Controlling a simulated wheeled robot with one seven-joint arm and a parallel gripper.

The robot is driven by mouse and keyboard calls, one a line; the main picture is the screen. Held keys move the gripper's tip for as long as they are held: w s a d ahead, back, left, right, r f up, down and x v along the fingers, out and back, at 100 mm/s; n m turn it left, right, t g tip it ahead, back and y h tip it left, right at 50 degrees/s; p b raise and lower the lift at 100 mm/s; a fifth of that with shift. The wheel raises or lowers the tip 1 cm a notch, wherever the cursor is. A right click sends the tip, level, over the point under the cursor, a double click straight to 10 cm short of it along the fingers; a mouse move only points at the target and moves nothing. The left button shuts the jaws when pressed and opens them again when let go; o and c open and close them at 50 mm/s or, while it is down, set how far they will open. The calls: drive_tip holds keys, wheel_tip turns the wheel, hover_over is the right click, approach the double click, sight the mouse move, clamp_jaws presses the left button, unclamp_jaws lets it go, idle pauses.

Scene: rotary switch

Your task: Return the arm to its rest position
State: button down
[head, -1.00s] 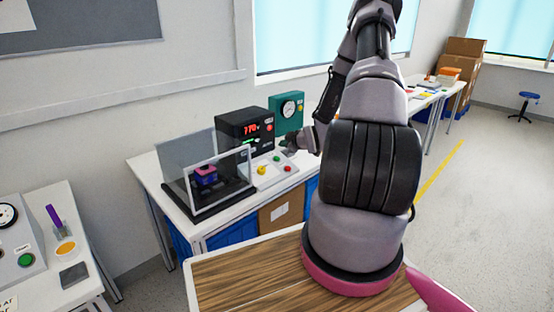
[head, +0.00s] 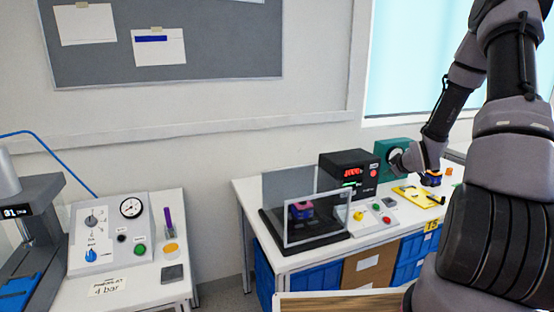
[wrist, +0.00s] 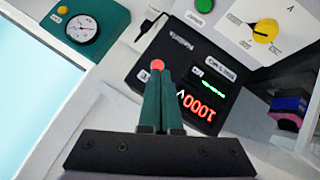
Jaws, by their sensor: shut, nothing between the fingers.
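My gripper (wrist: 160,85) is shut and empty in the wrist view, its green fingers together in front of a black meter (wrist: 190,75). A red button on the meter shows right beside the fingertips; I cannot tell the gap. In the head view my arm comes down from the upper right, and its end hangs over the right part of the bench, near the teal gauge box (head: 388,150). The fingertips are hard to make out there. The meter (head: 350,170) shows red digits that read 1000 in the wrist view. A yellow rotary knob (wrist: 264,31) is apart from my gripper.
A clear-walled guard (head: 318,216) encloses a small purple-pink item on the bench. A white button panel (head: 372,216) and a yellow tray (head: 415,197) lie nearby. At left another table holds a gauge panel (head: 110,235) and a grey machine (head: 35,240). Floor shows between the tables.

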drive_tip(key=s+a+r+m+g+h, duration=0.1)
drive_tip(key=s+a+r+m, duration=0.2)
drive_tip(key=r, duration=0.4)
drive_tip(key=s+a+r+m+g, duration=0.1)
drive_tip(key=s+a+r, duration=0.1)
drive_tip(key=s+r, duration=0.45)
drive_tip(key=s+a+r+m+g+h, duration=0.1)
drive_tip(key=s+a+r+m, duration=0.15)
drive_tip(key=r, duration=0.65)
drive_tip(key=s+a+r+m+y, duration=0.1)
drive_tip(key=s+a+r, duration=0.1)
drive_tip(key=s, duration=0.5)
drive_tip(key=s+a+r+m+y, duration=0.1)
drive_tip(key=s+a+r+m, duration=0.1)
drive_tip(key=s+a, duration=0.3)
drive_tip(key=s+a+r+m+y, duration=0.2)
drive_tip(key=s+a+r, duration=0.1)
drive_tip(key=s, duration=0.7)
drive_tip(key=shift+s+a+r+g, duration=0.2)
drive_tip(key=shift+s+r+g, duration=0.2)
drive_tip(key=shift+r, duration=0.3)
